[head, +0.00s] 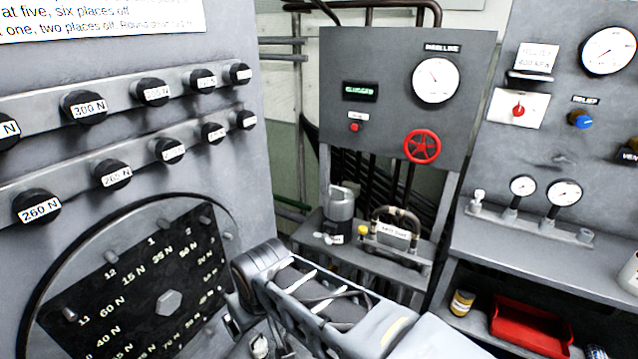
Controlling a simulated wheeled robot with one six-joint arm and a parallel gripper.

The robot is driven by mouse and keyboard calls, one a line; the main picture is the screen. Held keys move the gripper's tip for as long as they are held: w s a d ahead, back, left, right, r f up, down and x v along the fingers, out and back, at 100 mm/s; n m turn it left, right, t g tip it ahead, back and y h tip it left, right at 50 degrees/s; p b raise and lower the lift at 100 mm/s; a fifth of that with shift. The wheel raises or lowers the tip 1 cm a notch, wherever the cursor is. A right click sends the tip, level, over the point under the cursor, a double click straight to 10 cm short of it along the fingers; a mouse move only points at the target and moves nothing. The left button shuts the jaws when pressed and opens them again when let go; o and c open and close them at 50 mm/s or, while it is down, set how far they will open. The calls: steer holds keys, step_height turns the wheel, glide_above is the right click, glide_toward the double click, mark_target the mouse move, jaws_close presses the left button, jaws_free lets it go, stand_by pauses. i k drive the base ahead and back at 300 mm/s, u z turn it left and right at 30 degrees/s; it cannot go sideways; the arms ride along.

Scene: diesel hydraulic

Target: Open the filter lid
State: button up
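A grey metal canister (339,212), which looks like the filter, stands upright on a narrow shelf below the middle panel. Its top looks closed by a cap, though the lid's edge is too small to make out clearly. My arm reaches in from the lower right and bends down at a dark joint in the bottom middle. My gripper (258,346) shows only in part at the bottom edge, in front of and well apart from the canister. Its fingers are not clear enough to tell whether they are open or shut.
The middle panel (385,60) has a lit "CLOGGED" display, a gauge and a red handwheel (422,147). A curved metal handle (397,222) stands right of the canister. A grey cabinet with knobs (150,50) fills the left. A workbench (545,247) with gauges stands right.

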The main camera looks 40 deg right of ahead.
mark_target(338, 201)
steer(key=z, duration=1.6)
steer(key=k, duration=0.25)
steer(key=u, duration=0.9)
steer(key=i, duration=1.05)
steer(key=z, duration=0.15)
